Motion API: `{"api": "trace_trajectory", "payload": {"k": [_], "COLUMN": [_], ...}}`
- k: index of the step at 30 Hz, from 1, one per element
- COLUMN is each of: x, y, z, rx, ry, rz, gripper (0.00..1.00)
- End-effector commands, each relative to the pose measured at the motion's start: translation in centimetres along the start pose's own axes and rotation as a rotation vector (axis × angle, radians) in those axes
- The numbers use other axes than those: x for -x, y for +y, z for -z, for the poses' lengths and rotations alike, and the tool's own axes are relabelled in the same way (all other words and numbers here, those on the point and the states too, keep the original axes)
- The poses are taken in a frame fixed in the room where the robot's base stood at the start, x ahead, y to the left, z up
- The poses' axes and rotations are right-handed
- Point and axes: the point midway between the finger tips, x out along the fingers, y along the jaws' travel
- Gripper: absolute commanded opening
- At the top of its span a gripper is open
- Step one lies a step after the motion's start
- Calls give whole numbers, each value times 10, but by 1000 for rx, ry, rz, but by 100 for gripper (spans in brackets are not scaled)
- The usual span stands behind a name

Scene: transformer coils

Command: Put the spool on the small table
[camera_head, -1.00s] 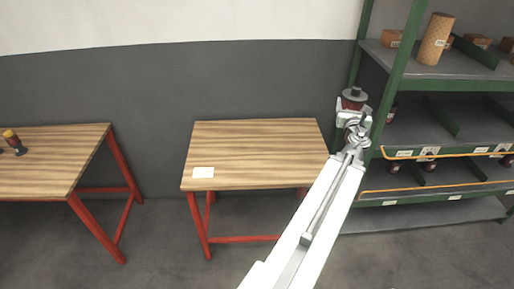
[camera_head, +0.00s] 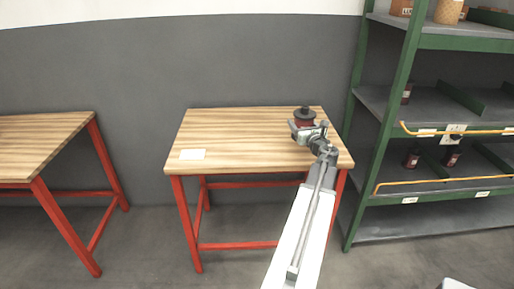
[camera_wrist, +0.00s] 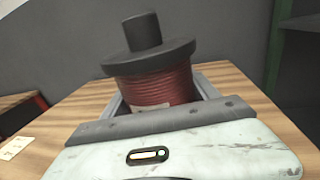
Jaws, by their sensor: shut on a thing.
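The spool (camera_head: 305,116) has a dark flange and hub on top and dark red wire around its body. It also shows upright in the wrist view (camera_wrist: 155,85), between the jaws. My gripper (camera_head: 305,129) is shut on the spool, over the right part of the small table. The small table (camera_head: 240,130) has a striped wooden top and red legs; its top also shows in the wrist view (camera_wrist: 235,85). The spool's lower end is hidden by my gripper, so I cannot tell whether it touches the tabletop.
A white card (camera_head: 192,154) lies at the table's front left. The rest of the tabletop is clear. A green shelf rack (camera_head: 385,130) with several spools and boxes stands close on the right. Another wooden table (camera_head: 40,140) stands at the left.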

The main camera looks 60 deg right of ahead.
Motion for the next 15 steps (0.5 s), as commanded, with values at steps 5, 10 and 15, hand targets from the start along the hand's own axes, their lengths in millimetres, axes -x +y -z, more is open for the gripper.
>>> {"api": "trace_trajectory", "payload": {"k": [5, 10, 15], "x": [-4, -14, -39], "y": [4, 23, 66], "z": [7, 8, 14], "rx": [-1, -1, -1], "ry": [-1, -1, 0], "rz": [-12, -14, -16], "gripper": [0, 0, 0]}}
